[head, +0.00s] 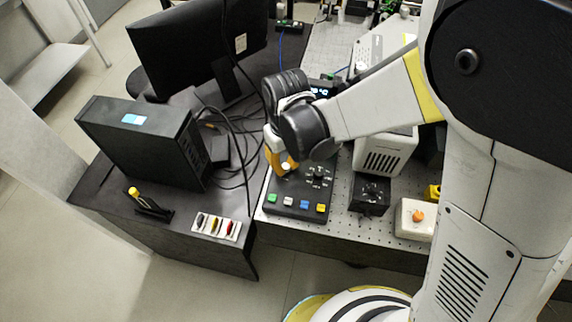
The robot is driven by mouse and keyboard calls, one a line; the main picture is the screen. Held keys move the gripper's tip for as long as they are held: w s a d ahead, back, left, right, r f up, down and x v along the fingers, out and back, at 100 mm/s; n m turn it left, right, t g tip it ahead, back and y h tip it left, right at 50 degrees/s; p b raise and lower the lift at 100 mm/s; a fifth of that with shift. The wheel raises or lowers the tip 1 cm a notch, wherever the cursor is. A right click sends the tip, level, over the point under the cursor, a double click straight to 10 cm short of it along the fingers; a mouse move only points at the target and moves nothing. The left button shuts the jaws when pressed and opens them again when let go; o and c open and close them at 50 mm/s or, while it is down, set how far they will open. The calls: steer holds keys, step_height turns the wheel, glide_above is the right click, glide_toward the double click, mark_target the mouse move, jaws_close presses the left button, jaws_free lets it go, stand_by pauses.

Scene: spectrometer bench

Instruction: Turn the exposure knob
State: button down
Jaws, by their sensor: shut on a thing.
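A dark control panel (297,188) lies near the front edge of the perforated bench, with a row of coloured buttons along its near side. My gripper (285,168) reaches down over the panel's left part, its orange and white fingers at panel height. It is shut on a small knob there, which I take to be the exposure knob; the fingers and my wrist hide most of it, and any label. A second, black knob (318,173) stands uncovered just to the right on the same panel.
A black computer case (150,140) and a monitor (195,45) stand on the dark desk at left, with loose cables beside them. A tray of small coloured items (216,227) lies on the desk's front edge. A black box (371,195) and white box with orange knob (415,218) stand right.

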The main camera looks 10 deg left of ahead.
mark_target(286, 166)
stand_by(0.3)
steer(key=c, duration=1.3)
jaws_free()
step_height(286, 166, up, 12)
